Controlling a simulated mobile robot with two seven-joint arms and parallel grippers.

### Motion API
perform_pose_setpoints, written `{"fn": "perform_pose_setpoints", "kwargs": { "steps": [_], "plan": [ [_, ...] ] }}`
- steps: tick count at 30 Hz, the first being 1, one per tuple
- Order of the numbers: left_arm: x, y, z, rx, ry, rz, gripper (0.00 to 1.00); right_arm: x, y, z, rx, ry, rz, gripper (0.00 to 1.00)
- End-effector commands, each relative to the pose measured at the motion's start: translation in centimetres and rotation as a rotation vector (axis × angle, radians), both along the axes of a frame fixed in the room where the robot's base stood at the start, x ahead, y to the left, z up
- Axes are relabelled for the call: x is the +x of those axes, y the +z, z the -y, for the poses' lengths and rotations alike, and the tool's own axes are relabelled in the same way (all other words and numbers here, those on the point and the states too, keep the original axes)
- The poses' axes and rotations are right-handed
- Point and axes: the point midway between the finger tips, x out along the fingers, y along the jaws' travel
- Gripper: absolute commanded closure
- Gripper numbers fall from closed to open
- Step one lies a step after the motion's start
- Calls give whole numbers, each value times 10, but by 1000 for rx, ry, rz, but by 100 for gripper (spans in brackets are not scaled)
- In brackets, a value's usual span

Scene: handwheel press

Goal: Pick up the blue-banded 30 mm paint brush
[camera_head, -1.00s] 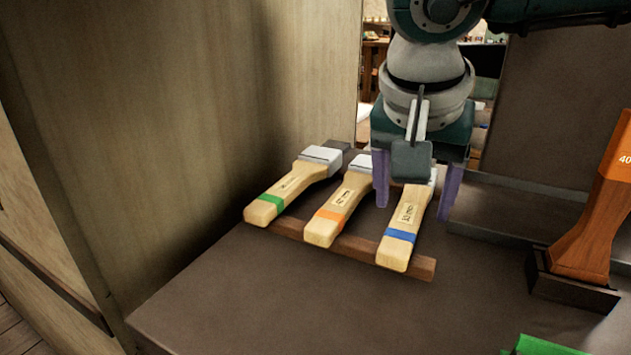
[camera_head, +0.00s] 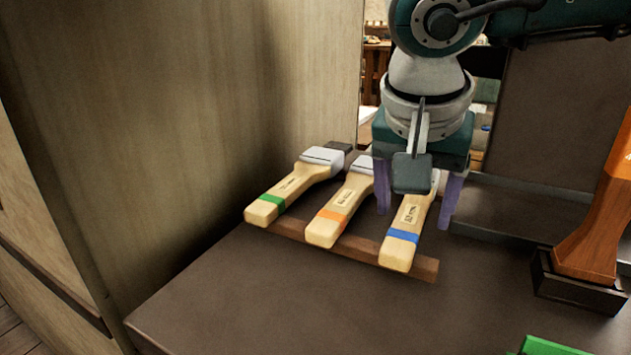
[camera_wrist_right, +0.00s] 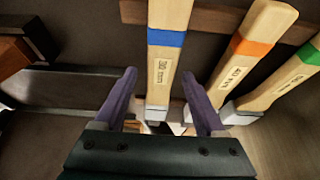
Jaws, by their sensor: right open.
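The blue-banded brush (camera_head: 405,237) lies on the right of three wooden brushes, its handle end on a dark wooden strip (camera_head: 424,266). In the right wrist view the blue-banded brush (camera_wrist_right: 162,72) reads "30 mm". My right gripper (camera_head: 416,205) is open, its purple fingers on either side of this brush near its ferrule. In the wrist view my right gripper (camera_wrist_right: 162,90) straddles the brush, with nothing gripped. The gripper partly hides the ferrule in the head view. My left gripper is not in view.
The orange-banded brush (camera_head: 336,215) lies close to the left, near one finger. The green-banded brush (camera_head: 290,190) lies farther left. An orange handle in a dark holder (camera_head: 580,285) stands at right.

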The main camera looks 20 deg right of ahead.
Motion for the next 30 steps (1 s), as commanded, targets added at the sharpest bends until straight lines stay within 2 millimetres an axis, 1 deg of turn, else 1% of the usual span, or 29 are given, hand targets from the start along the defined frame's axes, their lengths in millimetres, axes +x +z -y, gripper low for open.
{"fn": "perform_pose_setpoints", "kwargs": {
  "steps": [2,3,22,30],
  "plan": [
    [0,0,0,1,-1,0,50,0,0,0,0,0,0,28],
    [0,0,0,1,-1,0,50,0,0,0,0,0,0,30],
    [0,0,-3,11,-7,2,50,0,0,0,0,0,0,100],
    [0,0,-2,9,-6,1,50,0,0,0,0,0,0,100]
  ]
}}
